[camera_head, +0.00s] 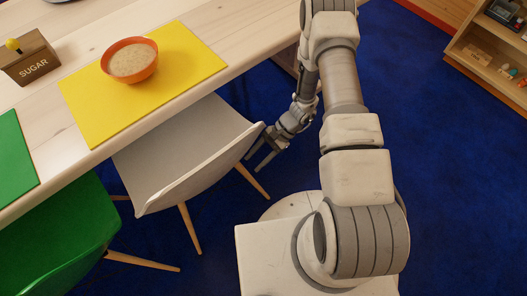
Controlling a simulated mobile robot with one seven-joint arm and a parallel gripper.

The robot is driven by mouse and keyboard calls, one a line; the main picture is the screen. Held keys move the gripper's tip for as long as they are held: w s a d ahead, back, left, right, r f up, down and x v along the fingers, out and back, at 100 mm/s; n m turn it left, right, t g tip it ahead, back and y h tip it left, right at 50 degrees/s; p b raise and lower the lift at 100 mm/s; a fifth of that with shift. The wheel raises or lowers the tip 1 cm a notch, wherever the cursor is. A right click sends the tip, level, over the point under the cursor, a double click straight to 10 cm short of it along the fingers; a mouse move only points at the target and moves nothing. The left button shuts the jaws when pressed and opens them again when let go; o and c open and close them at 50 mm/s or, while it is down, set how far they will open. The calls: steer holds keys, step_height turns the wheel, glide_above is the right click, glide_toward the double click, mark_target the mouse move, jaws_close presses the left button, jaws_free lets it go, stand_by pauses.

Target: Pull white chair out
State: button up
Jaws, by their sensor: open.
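The white chair (190,148) stands partly under the long pale wooden table (205,25), its curved shell facing the table and its wooden legs on the blue floor. My gripper (257,163) is open, low at the right edge of the chair's shell. Its fingers are close to that edge; I cannot tell whether they touch it. The front of the chair's seat is hidden beneath the tabletop.
A green chair (60,240) stands close at the left. On the table are a yellow mat (190,55), an orange bowl (131,75) of grain, a sugar box (30,62) and a green mat (14,160). A wooden shelf (485,50) is at upper right. Blue floor (450,170) is clear at right.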

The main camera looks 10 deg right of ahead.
steer(key=shift+s+a+f, duration=0.1)
steer(key=shift+a+f, duration=0.1)
steer(key=shift+c, duration=0.3)
jaws_close()
stand_by(1.1)
